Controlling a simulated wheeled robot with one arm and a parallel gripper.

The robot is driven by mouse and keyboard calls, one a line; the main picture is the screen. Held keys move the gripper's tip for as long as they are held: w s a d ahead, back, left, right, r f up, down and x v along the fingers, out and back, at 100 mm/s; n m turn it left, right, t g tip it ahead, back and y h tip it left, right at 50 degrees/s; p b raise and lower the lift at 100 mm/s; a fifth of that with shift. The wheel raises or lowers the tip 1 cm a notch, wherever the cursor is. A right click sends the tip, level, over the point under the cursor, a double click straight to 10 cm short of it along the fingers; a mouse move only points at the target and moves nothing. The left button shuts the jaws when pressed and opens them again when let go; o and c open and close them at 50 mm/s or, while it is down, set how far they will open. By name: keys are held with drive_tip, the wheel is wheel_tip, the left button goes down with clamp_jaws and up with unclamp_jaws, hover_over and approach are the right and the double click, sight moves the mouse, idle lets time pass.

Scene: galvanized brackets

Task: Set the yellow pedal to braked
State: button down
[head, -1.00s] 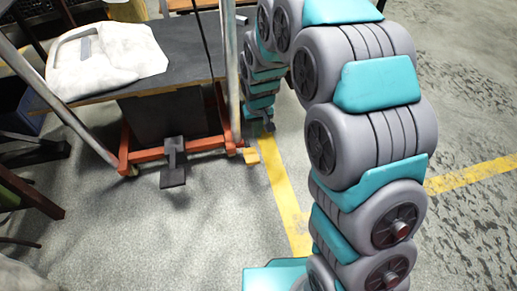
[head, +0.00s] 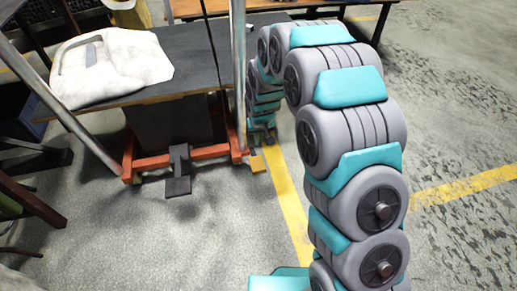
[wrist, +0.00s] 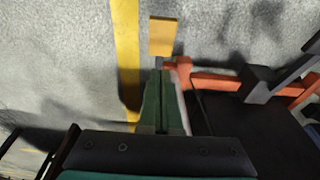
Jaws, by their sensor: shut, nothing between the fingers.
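The yellow pedal (head: 258,164) sticks out low from the right end of the cart's orange base frame (head: 205,152), just above the floor. In the wrist view the yellow pedal (wrist: 163,36) shows as a flat plate just beyond the fingertips, joined by a short dark stem. Whether the plate is tilted I cannot tell. My gripper (wrist: 166,76) is shut and empty, with its green fingers together and pointing at the pedal's stem. Whether they touch it I cannot tell. In the head view my gripper is mostly hidden beside the cart's right post.
A dark grey pedal (head: 179,184) sits at the middle of the frame. A pale moulded part (head: 112,66) lies on the cart's dark top (head: 190,52). Metal posts (head: 238,75) rise at the cart's sides. A yellow floor line (head: 287,205) runs past, with open floor to the right.

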approach(258, 163)
drive_tip(key=x, duration=0.5)
drive_tip(key=shift+w+a+f, duration=0.1)
drive_tip(key=shift+w+f, duration=0.05)
drive_tip(key=shift+f, duration=0.6)
drive_tip(key=shift+f, duration=0.1)
